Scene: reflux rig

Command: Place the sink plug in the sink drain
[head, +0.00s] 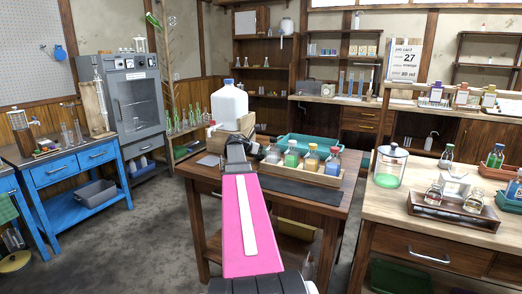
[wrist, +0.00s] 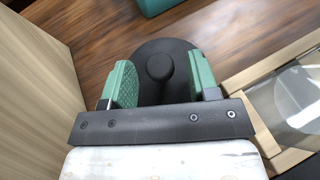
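The sink plug (wrist: 158,66) is a round black disc with a raised knob, lying on a dark wooden table in the wrist view. My gripper (wrist: 160,76) has two green fingers spread wide, one on each side of the knob, with visible gaps to it. The lower part of the disc is hidden behind the gripper's dark crossbar. In the head view, my pink arm reaches to the dark wooden table (head: 335,207), and the plug and fingertips are hidden there. I cannot make out a sink drain in either view.
A wooden rack (head: 325,179) of several coloured bottles stands close right. A teal tray (head: 310,143) lies behind. Grey floor is open at left.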

